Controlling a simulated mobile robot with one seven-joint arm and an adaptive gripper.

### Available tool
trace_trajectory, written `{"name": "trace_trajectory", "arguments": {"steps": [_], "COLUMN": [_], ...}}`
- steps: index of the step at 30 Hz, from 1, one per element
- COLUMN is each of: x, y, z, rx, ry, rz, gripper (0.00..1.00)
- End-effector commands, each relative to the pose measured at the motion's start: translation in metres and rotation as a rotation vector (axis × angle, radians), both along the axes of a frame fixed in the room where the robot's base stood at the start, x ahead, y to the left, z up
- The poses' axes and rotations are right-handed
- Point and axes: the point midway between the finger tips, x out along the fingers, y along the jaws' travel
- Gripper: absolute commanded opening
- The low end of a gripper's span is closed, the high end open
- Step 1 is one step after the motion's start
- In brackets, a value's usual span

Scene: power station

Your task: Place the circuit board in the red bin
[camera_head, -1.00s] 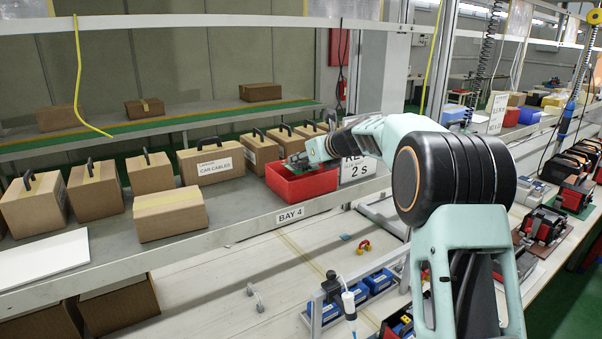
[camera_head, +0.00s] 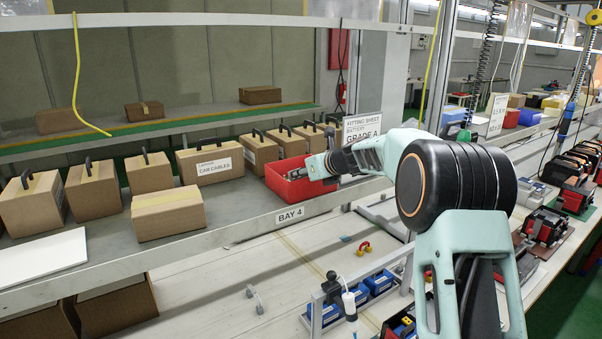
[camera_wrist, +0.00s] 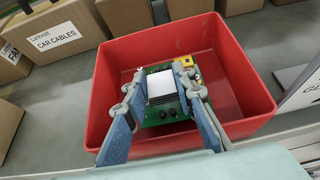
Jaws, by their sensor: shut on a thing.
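The red bin (camera_head: 289,187) stands on the shelf above the BAY 4 label in the head view. It fills the middle of the wrist view (camera_wrist: 115,75). My gripper (camera_wrist: 160,92) reaches into the bin, its two fingers shut on the circuit board. The board (camera_wrist: 155,114) is green with a white block, a yellow part and dark round parts. It is within the bin's walls in the wrist view; I cannot tell whether it touches the floor. In the head view my gripper (camera_head: 294,175) is at the bin's opening and the board is not clearly visible.
A CAR CABLES box (camera_head: 212,165) and several other cardboard boxes stand left of and behind the bin. A GRADE A sign (camera_head: 362,132) stands to its right. The shelf's front edge (camera_head: 250,222) runs just before the bin.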

Motion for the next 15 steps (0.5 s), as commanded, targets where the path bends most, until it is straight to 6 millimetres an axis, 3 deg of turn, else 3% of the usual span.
{"name": "trace_trajectory", "arguments": {"steps": [6, 15], "x": [0.0, 0.0], "y": [0.0001, 0.0003], "z": [0.0008, 0.0037], "rx": [0.0, 0.001], "ry": [0.0, -0.001], "rz": [0.0, 0.0], "gripper": [0.42, 0.42]}}
